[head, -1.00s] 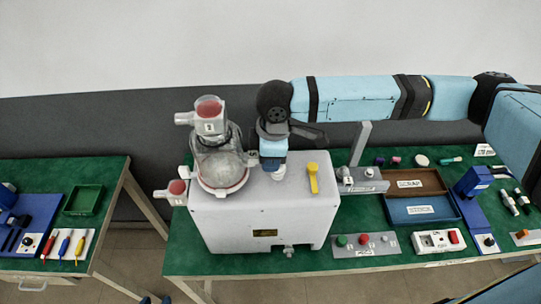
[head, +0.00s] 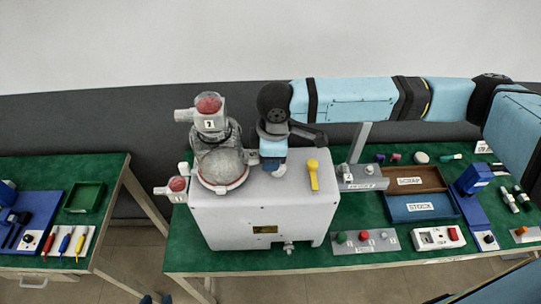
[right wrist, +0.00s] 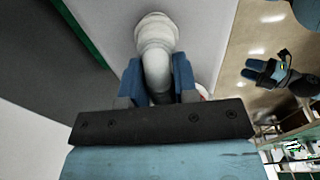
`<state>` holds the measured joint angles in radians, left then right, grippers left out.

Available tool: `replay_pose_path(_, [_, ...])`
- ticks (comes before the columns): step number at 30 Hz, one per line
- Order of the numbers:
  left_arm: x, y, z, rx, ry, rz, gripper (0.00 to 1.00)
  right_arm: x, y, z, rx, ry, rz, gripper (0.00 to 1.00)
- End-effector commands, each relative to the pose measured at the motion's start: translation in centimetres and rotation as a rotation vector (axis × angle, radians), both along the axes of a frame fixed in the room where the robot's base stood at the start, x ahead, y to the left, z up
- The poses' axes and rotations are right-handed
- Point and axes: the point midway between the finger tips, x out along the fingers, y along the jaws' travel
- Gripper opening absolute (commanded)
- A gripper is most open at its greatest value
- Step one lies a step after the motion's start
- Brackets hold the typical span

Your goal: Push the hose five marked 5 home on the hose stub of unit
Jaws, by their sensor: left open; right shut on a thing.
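The unit is a white box (head: 260,212) on the green bench, with a clear canister (head: 220,165) on its left. My right gripper (head: 273,163) points down over the top of the box, right of the canister. In the right wrist view the right gripper (right wrist: 158,88) is shut on a bent, whitish hose (right wrist: 155,45), whose wider end meets the pale surface. Its number and the stub are hidden, so I cannot tell how deep it sits. My left gripper (head: 154,299) shows only blue fingertips at the bottom edge; it appears open and empty in the right wrist view (right wrist: 262,70).
A yellow lever (head: 313,176) stands on the box, right of my gripper. A grey fixture with a post (head: 361,145), a scrap tray (head: 445,187) and a blue stock tray (head: 400,220) lie further right. A second bench (head: 110,190) stands left, across a gap.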

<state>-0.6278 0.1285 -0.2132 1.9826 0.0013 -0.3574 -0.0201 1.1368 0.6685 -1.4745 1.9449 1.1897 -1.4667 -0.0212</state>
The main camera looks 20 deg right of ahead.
Motion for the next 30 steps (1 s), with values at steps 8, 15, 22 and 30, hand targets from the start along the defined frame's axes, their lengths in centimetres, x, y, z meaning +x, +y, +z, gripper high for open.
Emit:
replay_pose_path(8, [0.5,0.0,0.3,0.000,-0.009,0.000,0.43,0.0,0.0,-0.4,0.000,0.001,0.000,0.03])
replay_pose_path(15, [0.5,0.0,0.2,0.000,-0.008,0.000,0.43,0.0,0.0,-0.9,0.000,0.001,0.000,0.03])
replay_pose_path(22, [0.2,0.0,0.1,0.000,-0.003,-0.001,0.43,0.0,0.0,-1.1,0.000,0.000,0.000,0.03])
replay_pose_path(30, [-0.2,0.0,-0.1,0.000,0.004,0.001,0.43,0.0,0.0,-1.2,-0.001,0.001,0.000,0.03])
